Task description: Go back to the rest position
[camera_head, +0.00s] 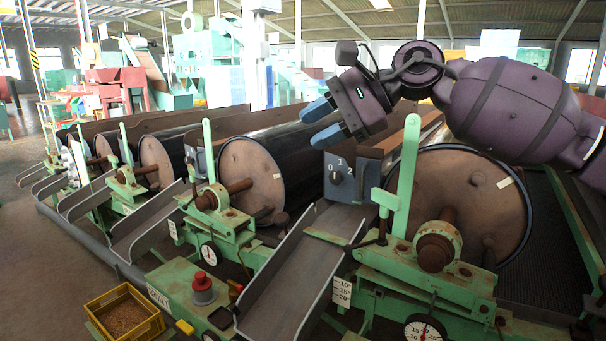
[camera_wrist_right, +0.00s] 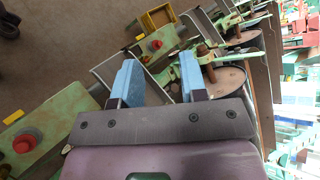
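My right arm comes in from the right in the head view, with its purple links raised above the nearest drum. My right gripper (camera_head: 322,122) has blue fingers that stand apart with nothing between them. It hangs in the air above the row of drums, left of the nearest drum. In the right wrist view the gripper (camera_wrist_right: 157,82) also shows open, with the chute and green frame beyond the fingers. My left gripper is not in view.
The nearest drum (camera_head: 455,195) and a second drum (camera_head: 250,178) lie in green frames. A knob panel (camera_head: 348,178) stands between them, near a metal chute (camera_head: 295,265). A red button (camera_head: 202,285) and yellow crate (camera_head: 152,328) are at lower left. Open floor lies at far left.

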